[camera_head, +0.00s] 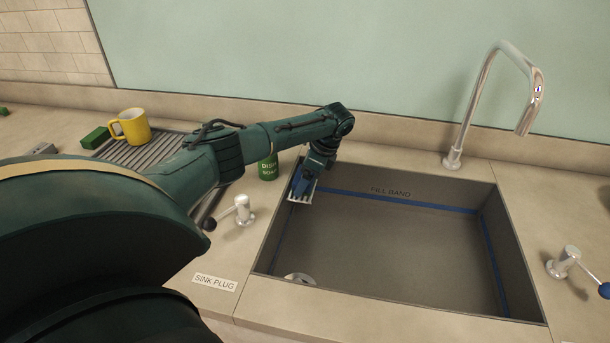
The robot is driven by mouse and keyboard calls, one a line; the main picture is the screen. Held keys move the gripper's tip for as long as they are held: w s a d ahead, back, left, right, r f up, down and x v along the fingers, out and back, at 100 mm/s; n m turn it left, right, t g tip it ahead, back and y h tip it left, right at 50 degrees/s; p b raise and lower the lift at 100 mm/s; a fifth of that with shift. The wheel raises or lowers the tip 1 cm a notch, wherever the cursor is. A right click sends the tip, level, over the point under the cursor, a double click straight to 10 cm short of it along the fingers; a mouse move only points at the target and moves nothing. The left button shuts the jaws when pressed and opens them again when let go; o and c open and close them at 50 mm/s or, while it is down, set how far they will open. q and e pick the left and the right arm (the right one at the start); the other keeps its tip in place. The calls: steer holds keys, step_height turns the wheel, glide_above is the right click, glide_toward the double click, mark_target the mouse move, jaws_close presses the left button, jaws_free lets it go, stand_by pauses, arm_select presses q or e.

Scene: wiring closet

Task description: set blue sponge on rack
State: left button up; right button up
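My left arm reaches from the left across the counter. My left gripper (304,184) points down at the far left corner of the sink. A small blue piece, probably the blue sponge (302,184), shows at its fingers, just above a pale slatted holder (301,198) at the sink's left wall. The fingers are too small and covered to tell whether they are shut on it. The ribbed drying rack (146,153) lies on the counter to the left, partly hidden by my arm. My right gripper is not in view.
A green soap can (268,168) stands close under my forearm. The sink (390,250) looks empty apart from a pale round piece (300,279). A tall faucet (487,95) rises behind it.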

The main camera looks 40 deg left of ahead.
arm_select(q)
steer(key=shift+o, duration=1.2)
steer(key=shift+s+d+f, duration=0.15)
steer(key=shift+d+f, duration=0.15)
steer(key=shift+f, duration=0.4)
steer(key=shift+r, duration=0.4)
steer(key=a+v, duration=0.1)
steer(key=v, duration=1.1)
steer(key=shift+d+r, duration=0.15)
steer(key=shift+r, duration=0.3)
